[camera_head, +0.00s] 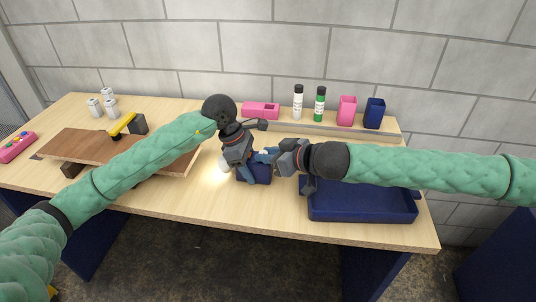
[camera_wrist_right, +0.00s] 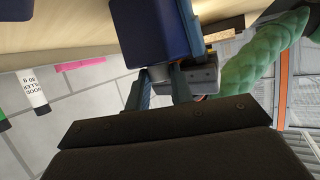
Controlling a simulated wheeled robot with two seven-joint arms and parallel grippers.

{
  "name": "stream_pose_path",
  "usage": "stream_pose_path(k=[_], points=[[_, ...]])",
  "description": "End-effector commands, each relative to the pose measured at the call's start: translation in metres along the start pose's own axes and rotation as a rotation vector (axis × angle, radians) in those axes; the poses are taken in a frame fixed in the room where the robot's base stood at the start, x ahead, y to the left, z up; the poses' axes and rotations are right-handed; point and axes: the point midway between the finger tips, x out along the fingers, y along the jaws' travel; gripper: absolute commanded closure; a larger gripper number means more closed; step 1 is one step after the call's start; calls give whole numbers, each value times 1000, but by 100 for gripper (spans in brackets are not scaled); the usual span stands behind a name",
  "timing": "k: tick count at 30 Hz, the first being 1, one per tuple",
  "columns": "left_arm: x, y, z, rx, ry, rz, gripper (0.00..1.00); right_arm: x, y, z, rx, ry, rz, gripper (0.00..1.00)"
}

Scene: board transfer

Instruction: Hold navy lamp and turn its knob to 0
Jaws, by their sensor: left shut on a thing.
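The navy lamp (camera_head: 256,177) stands near the front edge of the table, mostly covered by my grippers. A warm glow shows on its left side. In the right wrist view a navy block (camera_wrist_right: 150,32), which looks like the lamp's body, is just beyond the fingers. My left gripper (camera_head: 242,170) reaches down from above and is shut on the lamp. My right gripper (camera_head: 266,157) comes in from the right with its fingers at the lamp; they also show in the right wrist view (camera_wrist_right: 160,80). The knob and its setting are hidden, and the gap between the right fingertips is unclear.
An empty navy tray (camera_head: 362,216) lies right of the lamp, under my right arm. A brown board (camera_head: 75,147) lies at left, with a yellow-handled tool (camera_head: 122,124) and white cylinders (camera_head: 110,104) near it. Bottles (camera_head: 319,104) and pink and navy containers (camera_head: 347,110) line the back.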

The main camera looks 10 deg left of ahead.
Motion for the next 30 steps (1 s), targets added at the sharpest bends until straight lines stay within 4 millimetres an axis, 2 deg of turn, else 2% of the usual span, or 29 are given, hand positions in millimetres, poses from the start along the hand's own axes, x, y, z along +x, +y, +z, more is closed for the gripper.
stream_pose_path(k=[11,30], points=[[-1,2,0,-1,-2,4,68,1,-3,1,-12,-5,-36,100],[-2,2,1,-1,-4,6,67,3,-3,0,-93,-5,-238,100]])
